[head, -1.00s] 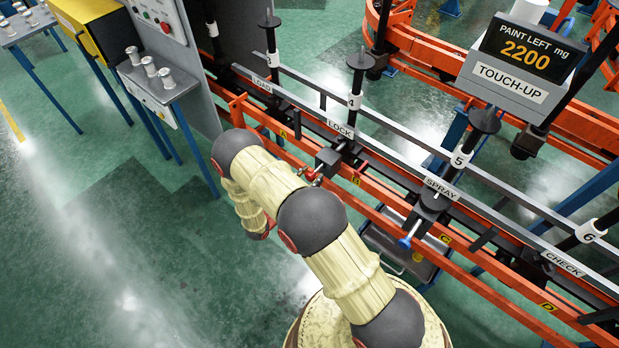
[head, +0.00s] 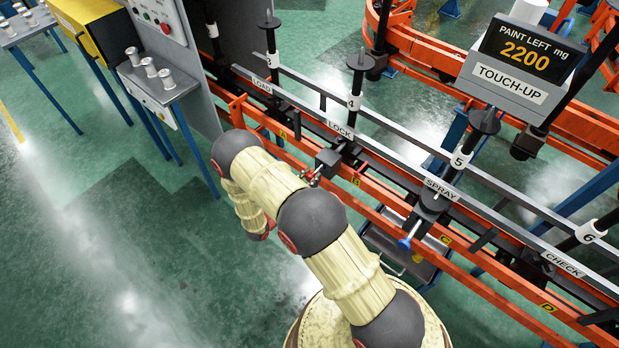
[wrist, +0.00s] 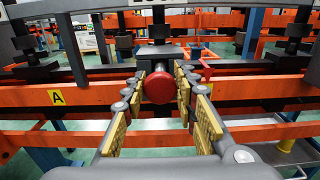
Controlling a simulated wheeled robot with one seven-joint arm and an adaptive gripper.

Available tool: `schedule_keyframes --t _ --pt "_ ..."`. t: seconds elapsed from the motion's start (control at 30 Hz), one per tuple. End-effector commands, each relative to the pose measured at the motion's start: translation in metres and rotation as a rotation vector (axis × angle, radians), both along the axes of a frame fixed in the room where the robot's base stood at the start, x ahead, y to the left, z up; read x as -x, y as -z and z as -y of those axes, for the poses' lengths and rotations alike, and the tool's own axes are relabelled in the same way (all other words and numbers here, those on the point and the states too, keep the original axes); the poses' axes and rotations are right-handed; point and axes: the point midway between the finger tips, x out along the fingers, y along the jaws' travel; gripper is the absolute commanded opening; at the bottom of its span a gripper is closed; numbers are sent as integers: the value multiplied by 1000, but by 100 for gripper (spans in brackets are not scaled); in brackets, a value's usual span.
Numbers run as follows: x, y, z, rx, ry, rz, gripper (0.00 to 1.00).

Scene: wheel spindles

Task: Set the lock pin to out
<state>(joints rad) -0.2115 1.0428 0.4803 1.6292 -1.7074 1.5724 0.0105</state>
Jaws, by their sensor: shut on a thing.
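The lock pin's round red knob (wrist: 159,88) faces me in the middle of the wrist view, in front of a dark block on the rail. My gripper (wrist: 161,78) is shut on the knob, with one yellow-padded finger on each side. In the head view my gripper (head: 311,177) is at the LOCK station, beside the dark block (head: 328,161), and mostly covers the knob. The LOCK sign (head: 339,128) is just behind. How far the pin stands out of its block I cannot tell.
Orange rails (head: 400,222) run across behind my gripper, with upright black spindles along them. The SPRAY station's blue knob (head: 405,244) is to the right. A grey stand with metal cups (head: 150,68) is at the left. The green floor at left is clear.

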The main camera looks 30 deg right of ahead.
Motion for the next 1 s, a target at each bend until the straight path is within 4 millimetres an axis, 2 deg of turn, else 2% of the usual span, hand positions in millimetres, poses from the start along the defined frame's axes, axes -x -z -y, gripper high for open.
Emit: schedule_keyframes --t 0.37,0.7,0.97,1.0 --pt "0 0 -1 0 -1 0 0" --pt "10 0 -32 -1 -3 1 0" --pt "11 0 -33 -1 -2 0 0" --pt "11 0 -33 -1 -3 -1 31"
